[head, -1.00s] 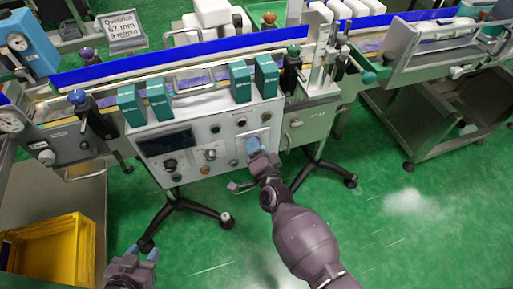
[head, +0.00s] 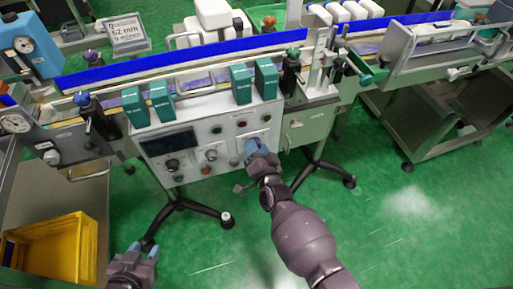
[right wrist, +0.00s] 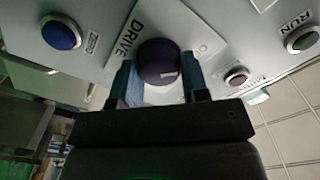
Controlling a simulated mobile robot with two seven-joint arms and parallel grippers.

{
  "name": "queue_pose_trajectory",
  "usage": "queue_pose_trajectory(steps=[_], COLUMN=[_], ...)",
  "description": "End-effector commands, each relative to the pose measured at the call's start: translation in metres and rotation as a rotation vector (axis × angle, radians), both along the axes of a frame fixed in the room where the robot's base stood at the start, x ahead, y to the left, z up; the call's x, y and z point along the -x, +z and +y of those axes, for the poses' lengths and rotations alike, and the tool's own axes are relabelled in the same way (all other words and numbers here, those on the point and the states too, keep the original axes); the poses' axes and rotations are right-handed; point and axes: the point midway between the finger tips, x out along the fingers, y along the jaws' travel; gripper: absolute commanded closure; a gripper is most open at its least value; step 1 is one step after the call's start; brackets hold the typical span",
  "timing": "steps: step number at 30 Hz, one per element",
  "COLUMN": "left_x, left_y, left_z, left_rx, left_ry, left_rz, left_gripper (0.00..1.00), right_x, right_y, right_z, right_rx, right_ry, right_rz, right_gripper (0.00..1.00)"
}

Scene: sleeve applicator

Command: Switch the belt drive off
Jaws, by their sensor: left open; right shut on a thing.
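The belt drive switch is a dark round knob (right wrist: 160,62) with a pale mark, on a white plate lettered DRIVE (right wrist: 133,32) in the right wrist view. My right gripper (right wrist: 161,77) is shut on this knob, one finger on each side. In the head view, my right gripper (head: 255,149) is at the right part of the grey control panel (head: 203,138) and hides the knob. My left gripper (head: 144,249) is open and empty at the lower left, low in front of the machine and away from the panel.
A blue button (right wrist: 60,34) and a RUN button (right wrist: 302,39) flank the knob. The panel has a dark display (head: 168,143). Teal blocks (head: 243,84) stand above it. A yellow crate (head: 72,245) is at lower left. Green floor lies clear in front.

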Motion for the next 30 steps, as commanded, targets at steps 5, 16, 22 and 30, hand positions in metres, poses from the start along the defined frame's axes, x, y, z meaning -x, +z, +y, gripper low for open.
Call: queue_pose_trajectory(steps=[5, 16, 22, 30], left_x=[-0.002, -0.002, -0.002, 0.0], left_y=[0.001, 0.001, 0.005, 0.011], left_z=[0.0, 0.0, 0.0, 0.002], left_rx=[0.0, 0.0, -0.002, -0.002], left_ry=[-0.002, -0.002, -0.001, 0.002], left_rz=[-0.004, -0.004, -0.008, -0.01], left_gripper=[0.57, 0.57, 0.57, 0.57], right_x=[0.0, 0.0, 0.012, 0.054], right_y=[0.0, 0.0, 0.0, 0.002], right_z=[0.0, 0.0, -0.004, -0.018], right_rx=[0.003, 0.0, 0.001, 0.001], right_ry=[-0.001, 0.0, 0.0, 0.0], right_rz=[0.0, 0.0, 0.0, 0.0], right_gripper=[0.49, 0.33, 0.33, 0.33])
